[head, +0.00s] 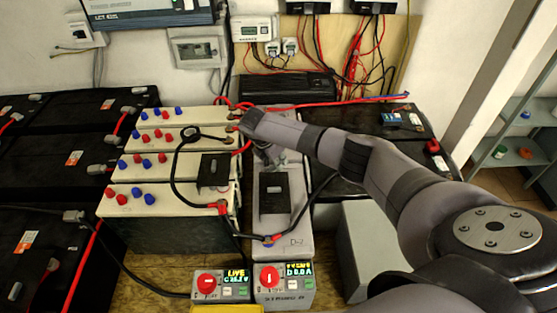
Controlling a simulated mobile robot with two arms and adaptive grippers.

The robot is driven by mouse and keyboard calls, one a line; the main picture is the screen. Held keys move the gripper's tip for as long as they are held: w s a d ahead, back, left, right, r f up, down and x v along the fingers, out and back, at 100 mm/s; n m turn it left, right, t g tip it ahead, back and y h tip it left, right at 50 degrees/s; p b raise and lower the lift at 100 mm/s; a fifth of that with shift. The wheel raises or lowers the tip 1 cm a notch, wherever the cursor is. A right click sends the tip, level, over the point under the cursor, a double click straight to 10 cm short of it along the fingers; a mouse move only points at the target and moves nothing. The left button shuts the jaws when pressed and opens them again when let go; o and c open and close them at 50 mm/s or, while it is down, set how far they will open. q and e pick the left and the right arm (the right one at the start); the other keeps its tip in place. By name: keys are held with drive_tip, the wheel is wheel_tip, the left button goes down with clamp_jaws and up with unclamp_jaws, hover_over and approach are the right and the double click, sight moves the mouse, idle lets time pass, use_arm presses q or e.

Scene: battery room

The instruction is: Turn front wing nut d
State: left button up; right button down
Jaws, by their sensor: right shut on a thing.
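A long grey battery (293,228) marked D-2 stands in the middle, with a black plate (275,193) on its top. A red-booted cable end (271,240) sits at its near end. My right gripper (269,160) points down at the far part of this battery, beyond the black plate. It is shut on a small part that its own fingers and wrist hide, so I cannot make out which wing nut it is. Front wing nut d cannot be told apart at this size. My left gripper is not in view.
Cream batteries (165,208) with red and blue caps stand left of the grey one. Black batteries (55,165) fill the far left. Two switch boxes (222,281) stand in front, one reading LIVE. A black cable (175,180) loops over the cream batteries.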

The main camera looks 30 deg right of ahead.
drive_tip(key=shift+m, duration=0.3)
drive_tip(key=shift+r+m+g, duration=0.1)
drive_tip(key=shift+m+g, duration=0.2)
drive_tip(key=shift+m, duration=0.3)
drive_tip(key=shift+a+m, duration=0.1)
drive_tip(key=shift+m, duration=0.6)
drive_tip(key=shift+s+m+g, duration=0.1)
drive_tip(key=shift+m+g, duration=0.5)
drive_tip(key=shift+m, duration=0.5)
drive_tip(key=shift+s+m+g+y+b, duration=0.1)
drive_tip(key=shift+m+g+y+b, duration=0.35)
drive_tip(key=shift+m, duration=0.85)
drive_tip(key=c, duration=1.7)
unclamp_jaws()
drive_tip(key=shift+s, duration=0.1)
